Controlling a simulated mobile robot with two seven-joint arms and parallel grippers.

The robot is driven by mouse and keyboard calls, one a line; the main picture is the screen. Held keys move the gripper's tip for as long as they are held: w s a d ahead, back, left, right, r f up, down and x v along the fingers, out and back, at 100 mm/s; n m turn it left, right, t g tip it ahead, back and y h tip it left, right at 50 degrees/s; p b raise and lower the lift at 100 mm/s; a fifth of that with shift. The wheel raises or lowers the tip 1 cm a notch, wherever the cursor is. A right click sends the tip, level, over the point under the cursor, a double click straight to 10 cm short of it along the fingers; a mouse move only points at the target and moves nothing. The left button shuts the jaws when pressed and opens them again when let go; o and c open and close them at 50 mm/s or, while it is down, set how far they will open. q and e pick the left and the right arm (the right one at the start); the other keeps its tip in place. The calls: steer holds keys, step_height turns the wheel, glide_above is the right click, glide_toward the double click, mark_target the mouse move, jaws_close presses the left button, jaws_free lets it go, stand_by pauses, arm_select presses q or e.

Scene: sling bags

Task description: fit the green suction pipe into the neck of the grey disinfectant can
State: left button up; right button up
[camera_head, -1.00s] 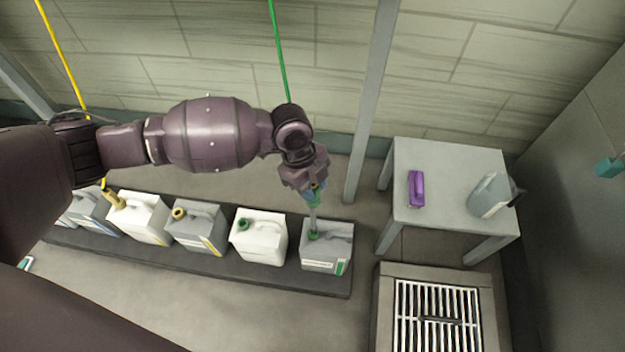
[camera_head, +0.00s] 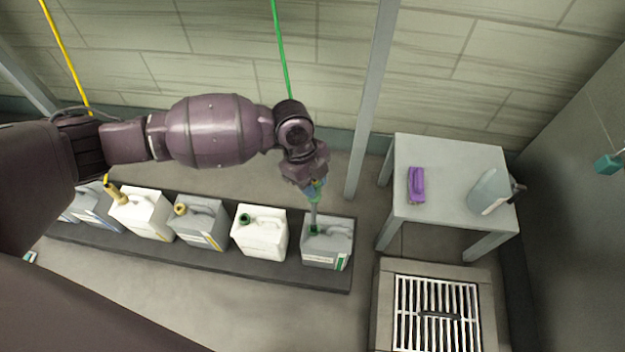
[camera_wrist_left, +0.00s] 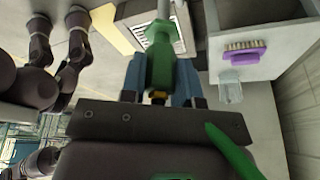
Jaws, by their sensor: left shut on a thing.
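The grey can (camera_head: 340,246) with a green patch on its label stands at the right end of the row. My left gripper (camera_head: 315,186) is above it, shut on the green grip of the suction pipe. In the left wrist view the green grip (camera_wrist_left: 160,72) sits between the blue fingers, and the pipe's grey tube (camera_wrist_left: 163,12) runs away towards the can. In the head view the tube (camera_head: 314,212) points down, nearly upright, and its lower end meets the green neck (camera_head: 313,231). I cannot tell how deep it sits inside. My right gripper is not in view.
A white can (camera_head: 262,236) with a green neck stands just left. Further left are several grey and white cans on the dark plinth (camera_head: 180,247). A green hose (camera_head: 282,50) hangs behind my wrist. A grey table (camera_head: 447,160) holding a purple brush (camera_head: 416,185) stands right, beside a post.

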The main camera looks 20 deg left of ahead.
arm_select(q)
steer(key=shift+p, duration=0.35)
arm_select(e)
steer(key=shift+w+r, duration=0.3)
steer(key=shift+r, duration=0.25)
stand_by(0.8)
